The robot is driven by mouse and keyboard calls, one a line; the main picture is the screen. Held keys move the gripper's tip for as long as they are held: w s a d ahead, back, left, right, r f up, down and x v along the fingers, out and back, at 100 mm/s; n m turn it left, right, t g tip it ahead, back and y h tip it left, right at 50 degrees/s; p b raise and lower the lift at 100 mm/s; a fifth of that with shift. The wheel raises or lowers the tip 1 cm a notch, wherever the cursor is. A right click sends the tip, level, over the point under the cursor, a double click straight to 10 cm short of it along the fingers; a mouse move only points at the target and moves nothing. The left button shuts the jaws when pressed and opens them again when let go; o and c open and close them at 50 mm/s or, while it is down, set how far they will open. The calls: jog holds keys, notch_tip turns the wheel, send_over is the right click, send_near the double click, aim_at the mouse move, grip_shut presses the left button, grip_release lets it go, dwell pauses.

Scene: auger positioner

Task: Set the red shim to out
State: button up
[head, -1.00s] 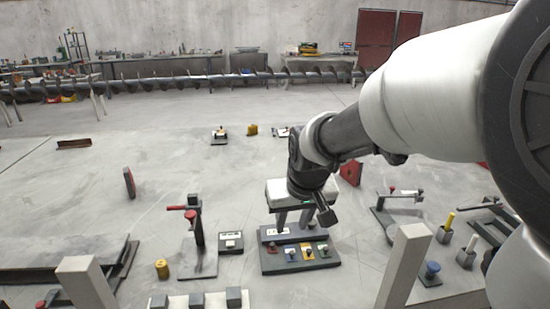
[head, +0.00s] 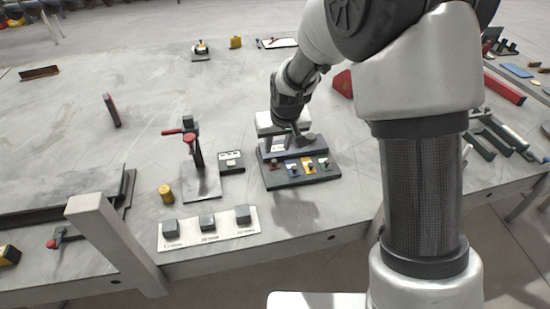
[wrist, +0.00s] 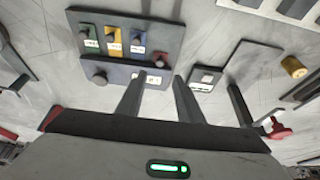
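The dark shim panel (head: 312,180) lies on the table in the middle of the head view. Its row holds small coloured plates with dark knobs: blue, yellow, green, and a reddish one at the left end, the red shim (head: 273,163). In the wrist view the row appears reversed, with the red shim (wrist: 161,52) at its right end. My gripper (head: 290,142) is over the raised back part of the panel. In the wrist view my gripper (wrist: 159,76) has its two fingers apart with nothing between them, near a white label. The fingertips are beside the red shim, not around it.
A red-handled clamp (head: 192,150) stands left of the panel, beside a small labelled box (head: 231,161). A yellow cylinder (head: 166,194) and a white strip with dark blocks (head: 208,230) are at front left. Bare table lies in front of the panel.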

aim_at(274, 161)
jog(key=x, duration=0.9)
jog(key=shift+w+f+b, duration=0.2)
jog(key=shift+f+b, duration=0.05)
jog(key=shift+b, duration=0.1)
jog(key=shift+c, duration=0.6)
grip_shut()
